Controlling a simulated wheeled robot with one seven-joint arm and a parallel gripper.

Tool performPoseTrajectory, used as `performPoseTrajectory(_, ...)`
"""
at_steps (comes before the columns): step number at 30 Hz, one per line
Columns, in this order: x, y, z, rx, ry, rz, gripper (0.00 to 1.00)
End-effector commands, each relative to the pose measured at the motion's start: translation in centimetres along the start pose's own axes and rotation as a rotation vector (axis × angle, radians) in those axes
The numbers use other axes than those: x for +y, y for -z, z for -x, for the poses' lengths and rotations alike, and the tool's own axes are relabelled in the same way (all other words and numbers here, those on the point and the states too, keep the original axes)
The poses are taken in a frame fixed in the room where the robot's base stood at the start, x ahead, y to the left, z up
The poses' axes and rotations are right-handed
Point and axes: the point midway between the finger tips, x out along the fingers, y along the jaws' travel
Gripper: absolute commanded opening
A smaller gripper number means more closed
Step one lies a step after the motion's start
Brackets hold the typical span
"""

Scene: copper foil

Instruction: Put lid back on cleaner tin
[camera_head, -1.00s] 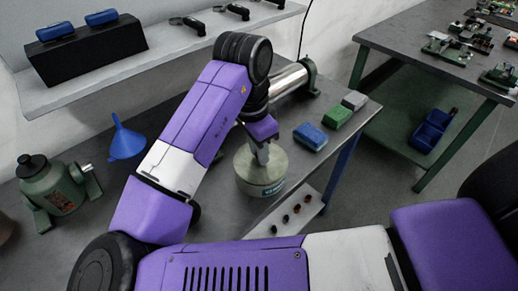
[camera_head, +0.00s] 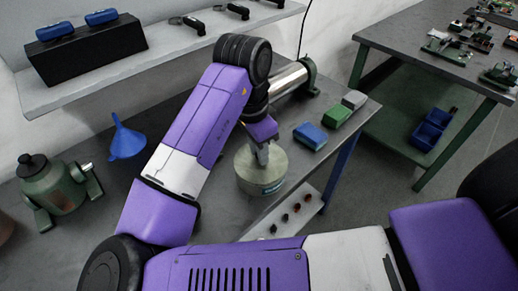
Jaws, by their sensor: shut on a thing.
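The cleaner tin (camera_head: 261,176) is a round, pale grey-green tin with a label low on its front. It stands upright on the grey workbench near the front edge. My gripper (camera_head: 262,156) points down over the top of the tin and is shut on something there. The held thing is most likely the lid, but the fingers and the tin's top blend together at this size. I cannot tell whether the lid is seated or just above the rim.
A blue block (camera_head: 310,136), a green block (camera_head: 337,116) and a grey block (camera_head: 354,100) lie right of the tin. A metal cylinder (camera_head: 288,78) lies behind. A blue funnel (camera_head: 126,139) and a green machine (camera_head: 54,184) stand left.

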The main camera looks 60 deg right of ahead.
Motion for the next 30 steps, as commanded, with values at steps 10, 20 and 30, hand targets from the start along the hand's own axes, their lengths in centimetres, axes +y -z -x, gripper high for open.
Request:
performPoseTrajectory(10, -0.01, -0.01, 0.01, 0.000, 0.000, 0.000, 0.48)
performPoseTrajectory(20, 0.00, -0.01, -0.01, 0.000, 0.000, 0.000, 0.70)
performPoseTrajectory(30, -0.01, 0.00, 0.09, 0.000, 0.000, 0.000, 0.70)
